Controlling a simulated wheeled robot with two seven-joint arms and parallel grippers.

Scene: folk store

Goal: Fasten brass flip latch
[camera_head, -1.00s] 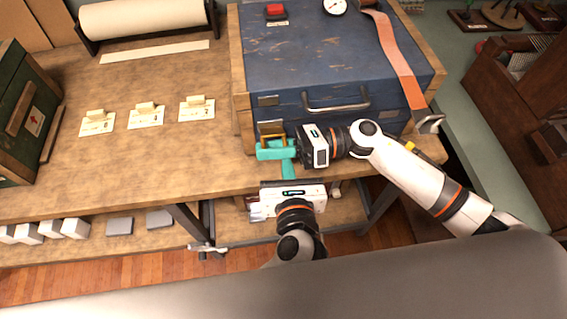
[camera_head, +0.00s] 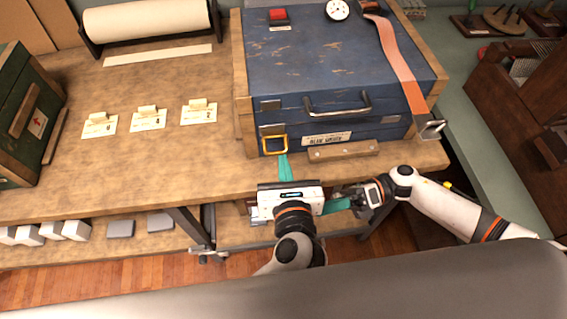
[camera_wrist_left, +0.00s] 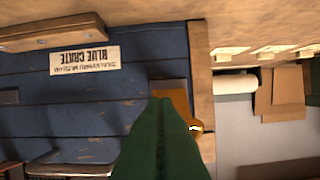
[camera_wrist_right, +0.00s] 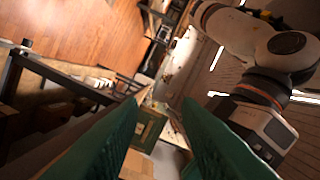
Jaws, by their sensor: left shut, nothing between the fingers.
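The brass flip latch (camera_head: 275,145) is a gold rectangular loop at the left end of the front face of the blue crate (camera_head: 390,131). My left gripper (camera_head: 284,166) is shut and empty, its teal fingertips pointing up at the loop's lower edge. I cannot tell whether they touch it. In the left wrist view the green fingers hide much of the brass latch (camera_wrist_left: 179,99), with a bright gold edge showing beside them. My right gripper (camera_head: 335,206) is below the table's front edge, right of the left hand. Its fingers (camera_wrist_right: 165,150) are apart and empty in the right wrist view.
A wooden ledge (camera_head: 343,150) lies before the crate, below its label. An orange strap (camera_head: 398,60) with a metal buckle hangs over the lid's right side. Numbered cards (camera_head: 148,119) lie left on the table. The table front left of the latch is clear.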

